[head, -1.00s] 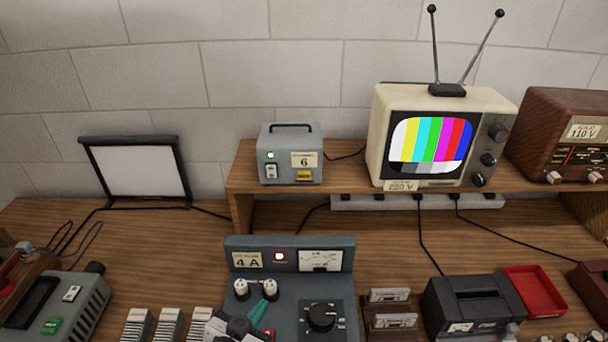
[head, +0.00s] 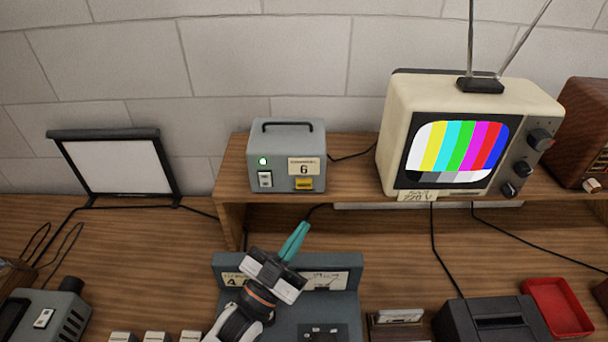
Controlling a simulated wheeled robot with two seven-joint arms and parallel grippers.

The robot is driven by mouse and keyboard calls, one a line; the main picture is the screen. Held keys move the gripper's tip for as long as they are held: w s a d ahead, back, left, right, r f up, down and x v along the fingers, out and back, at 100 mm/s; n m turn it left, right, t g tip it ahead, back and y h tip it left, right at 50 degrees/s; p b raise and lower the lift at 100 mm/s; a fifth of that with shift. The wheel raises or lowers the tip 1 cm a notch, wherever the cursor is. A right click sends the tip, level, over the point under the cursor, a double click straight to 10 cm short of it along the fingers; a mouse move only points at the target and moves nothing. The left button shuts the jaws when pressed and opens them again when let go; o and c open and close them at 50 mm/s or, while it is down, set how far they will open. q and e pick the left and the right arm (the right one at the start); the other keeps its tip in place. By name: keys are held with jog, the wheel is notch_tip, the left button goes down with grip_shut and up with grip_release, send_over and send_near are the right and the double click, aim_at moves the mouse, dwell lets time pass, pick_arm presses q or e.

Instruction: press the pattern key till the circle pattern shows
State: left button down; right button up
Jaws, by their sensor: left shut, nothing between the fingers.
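A grey box (head: 286,138) with a black handle stands on the wooden shelf. Its front has a lit green lamp (head: 263,161), a white rocker switch (head: 265,179), a label reading 6 (head: 304,168) and a yellow key (head: 304,184). The cream television (head: 400,120) to its right shows vertical colour bars on its screen (head: 458,146), with no circle visible. My left gripper (head: 297,238), with teal fingers, is shut and empty. In the picture it is below the yellow key, apart from it, and in front of the grey panel. My right gripper is out of view.
A grey control panel (head: 345,300) stands below the shelf, partly covered by my arm. A black device (head: 490,320) and a red tray (head: 560,308) are at lower right. A white screen (head: 118,166) stands at left.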

pick_arm(q)
jog(key=b, duration=0.3)
send_near(304, 184)
jog(key=w+d+r, duration=0.2)
jog(key=d+r, duration=0.1)
jog(key=d, duration=0.1)
jog(key=shift+w+d+r, duration=0.15)
jog(key=shift+w+r, duration=0.1)
jog(key=shift+w, duration=0.2)
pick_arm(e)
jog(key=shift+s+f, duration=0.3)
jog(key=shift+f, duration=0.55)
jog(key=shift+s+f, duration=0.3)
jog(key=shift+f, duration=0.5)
pick_arm(q)
jog(key=shift+w+b, duration=0.15)
jog(key=shift+b, duration=0.15)
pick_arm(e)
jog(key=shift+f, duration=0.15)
pick_arm(q)
jog(key=shift+w, duration=0.2)
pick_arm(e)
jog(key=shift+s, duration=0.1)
